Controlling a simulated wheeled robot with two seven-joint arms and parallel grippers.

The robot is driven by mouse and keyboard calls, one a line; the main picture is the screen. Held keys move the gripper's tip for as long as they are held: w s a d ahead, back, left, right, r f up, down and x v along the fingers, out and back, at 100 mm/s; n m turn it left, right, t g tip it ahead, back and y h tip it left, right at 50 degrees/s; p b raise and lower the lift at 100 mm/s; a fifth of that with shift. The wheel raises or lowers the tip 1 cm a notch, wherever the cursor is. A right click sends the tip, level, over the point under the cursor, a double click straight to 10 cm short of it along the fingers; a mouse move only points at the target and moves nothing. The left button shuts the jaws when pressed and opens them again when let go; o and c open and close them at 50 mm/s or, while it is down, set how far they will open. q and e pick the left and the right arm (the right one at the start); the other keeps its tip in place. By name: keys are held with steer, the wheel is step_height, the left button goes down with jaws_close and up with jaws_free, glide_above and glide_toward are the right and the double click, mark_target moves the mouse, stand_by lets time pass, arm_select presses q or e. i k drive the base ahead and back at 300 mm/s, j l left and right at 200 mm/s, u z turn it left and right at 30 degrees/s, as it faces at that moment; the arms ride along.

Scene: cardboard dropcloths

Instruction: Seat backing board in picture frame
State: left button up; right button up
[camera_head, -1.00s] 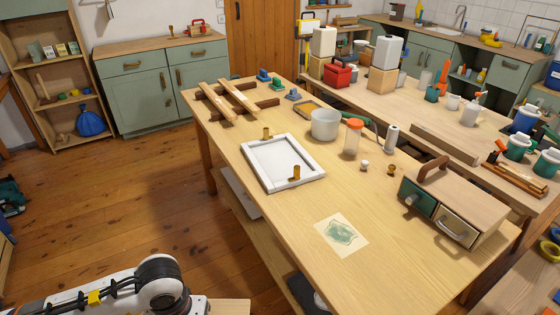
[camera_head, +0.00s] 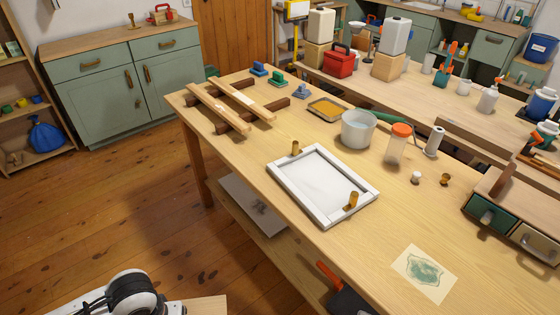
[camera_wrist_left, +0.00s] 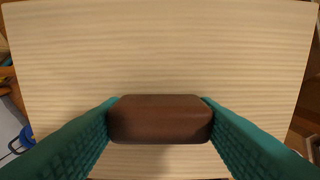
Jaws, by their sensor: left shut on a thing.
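The white picture frame (camera_head: 276,174) lies flat on the workbench, its pale inside facing up. Two small brass-coloured pegs stand at it, one by the far edge (camera_head: 295,147) and one by the near right corner (camera_head: 352,201). In the left wrist view my left gripper (camera_wrist_left: 160,118) is shut on a dark brown grip block (camera_wrist_left: 160,120) on the backing board (camera_wrist_left: 160,50), a pale wood-grained panel. In the head view only a corner of the board (camera_head: 208,304) shows beside my arm at the bottom left, away from the frame. My right gripper is out of view.
A printed sheet (camera_head: 422,272) lies right of the frame. A pot (camera_head: 358,130), an orange-lidded jar (camera_head: 398,145) and a tray (camera_head: 327,109) stand behind it. Wooden bars (camera_head: 232,108) lie at the far left end. Open floor separates my arm from the workbench (camera_head: 225,157).

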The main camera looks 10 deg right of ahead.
mark_target(321, 181)
steer(key=i+j, duration=0.25)
steer(key=j, duration=0.15)
steer(key=i+j+z, duration=0.1)
steer(key=i+j, duration=0.45)
steer(key=j, duration=0.25)
steer(key=i+j+z, duration=0.1)
steer(key=i+j, duration=0.15)
steer(key=j, duration=0.2)
steer(key=i+j, duration=0.25)
steer(key=j, duration=0.15)
steer(key=i+j+z, duration=0.1)
steer(key=z, duration=2)
